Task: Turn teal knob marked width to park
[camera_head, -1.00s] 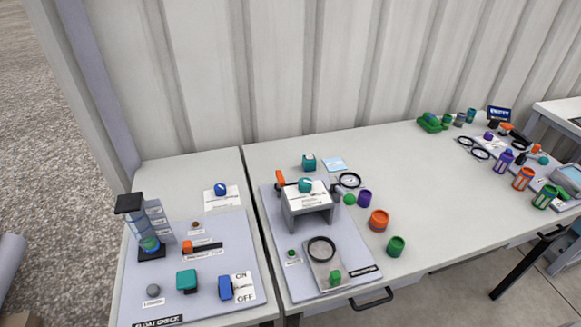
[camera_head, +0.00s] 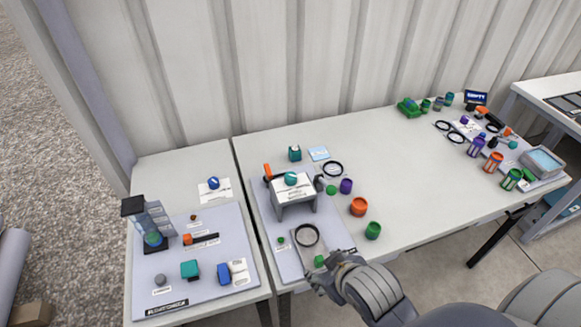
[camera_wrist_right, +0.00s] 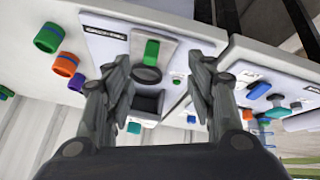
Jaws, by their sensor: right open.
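A round teal knob (camera_head: 290,179) sits on top of a grey stand (camera_head: 310,205) with a white label card, on the middle board. I cannot read the card. A teal piece shows beyond the stand in the right wrist view (camera_wrist_right: 134,127). A second, blocky teal piece (camera_head: 190,269) is on the left board. My right gripper (camera_head: 322,277) is open and empty at the front edge of the middle board, by a green block (camera_head: 319,261), well short of the stand. In the right wrist view its fingers (camera_wrist_right: 160,78) are spread apart. My left gripper is out of view.
A black ring (camera_head: 307,235) lies on a grey plate before the stand. An orange-red handle (camera_head: 267,172) stands at the stand's left. Orange (camera_head: 358,207) and green (camera_head: 373,230) cups stand to the right. A corrugated wall (camera_head: 300,70) closes the back.

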